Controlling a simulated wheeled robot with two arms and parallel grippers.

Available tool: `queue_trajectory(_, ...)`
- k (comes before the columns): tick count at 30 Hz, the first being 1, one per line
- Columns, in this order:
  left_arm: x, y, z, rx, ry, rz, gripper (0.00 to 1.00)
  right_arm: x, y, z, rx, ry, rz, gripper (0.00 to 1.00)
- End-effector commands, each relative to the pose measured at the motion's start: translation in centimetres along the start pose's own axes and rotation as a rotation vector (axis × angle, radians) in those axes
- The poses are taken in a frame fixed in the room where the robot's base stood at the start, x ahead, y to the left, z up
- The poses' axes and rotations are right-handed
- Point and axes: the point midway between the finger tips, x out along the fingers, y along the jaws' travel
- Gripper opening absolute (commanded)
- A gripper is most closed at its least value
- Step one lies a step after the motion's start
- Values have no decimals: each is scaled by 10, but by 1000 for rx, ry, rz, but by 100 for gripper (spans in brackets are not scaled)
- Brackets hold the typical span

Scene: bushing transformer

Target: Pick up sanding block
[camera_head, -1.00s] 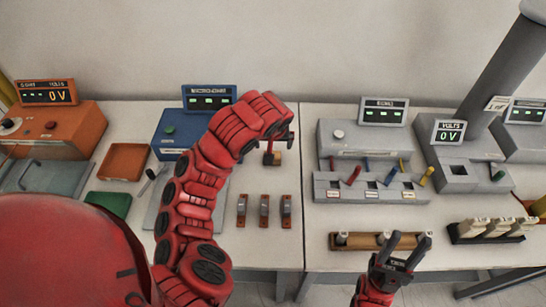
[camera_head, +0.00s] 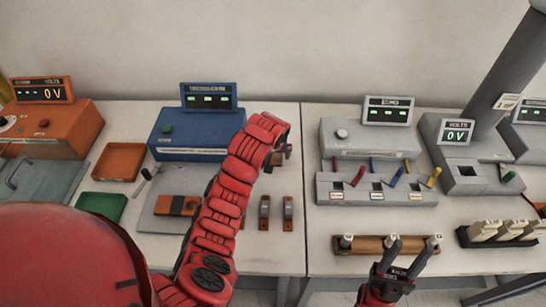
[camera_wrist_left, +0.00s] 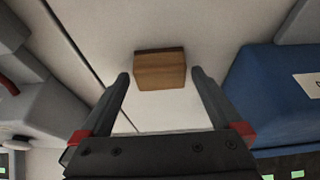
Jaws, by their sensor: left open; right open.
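The sanding block appears to be the small brown block (camera_wrist_left: 160,70) in the left wrist view, lying on the white table. In that view my left gripper (camera_wrist_left: 160,76) is open, with one finger to each side of the block and visible gaps on both sides. In the head view the block (camera_head: 277,158) is small and partly hidden by my red left arm, which curves over the table. The left fingers are mostly hidden there. My right gripper (camera_head: 411,244) is open and empty at the front edge of the right table, just in front of a wooden rack.
A blue meter box (camera_head: 195,130) stands left of the block. Upright brown clamps (camera_head: 288,212) stand in front of it. A grey switch unit (camera_head: 375,187) and the wooden rack (camera_head: 372,246) with white-topped pieces are at right.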

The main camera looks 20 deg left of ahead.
Motion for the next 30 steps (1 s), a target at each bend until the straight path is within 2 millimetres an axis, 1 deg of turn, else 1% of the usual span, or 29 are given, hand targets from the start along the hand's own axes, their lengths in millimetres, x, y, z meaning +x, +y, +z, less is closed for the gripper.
queue_trajectory(1, 3, 0, 0, 1, -1, -1, 100, 5, 0, -1, 0, 0, 0, 50)
queue_trajectory(4, 9, 0, -1, -1, 2, -1, 100, 5, 0, -1, 0, 0, 0, 50)
queue_trajectory(9, 10, 0, 0, -1, 3, 0, 100, 4, 0, -1, 0, 0, 0, 50)
queue_trajectory(11, 10, 0, 0, -1, 3, 0, 91, 4, 0, -1, 0, 0, 0, 50)
queue_trajectory(12, 10, 0, 0, -1, 3, 0, 84, 4, 0, -1, 0, 0, 0, 50)
queue_trajectory(23, 10, 0, 0, -1, 3, 0, 19, 4, 0, -1, 0, -1, 0, 50)
queue_trajectory(30, 10, 0, -1, -1, 4, 0, 18, 4, 0, -1, 0, -1, 0, 50)
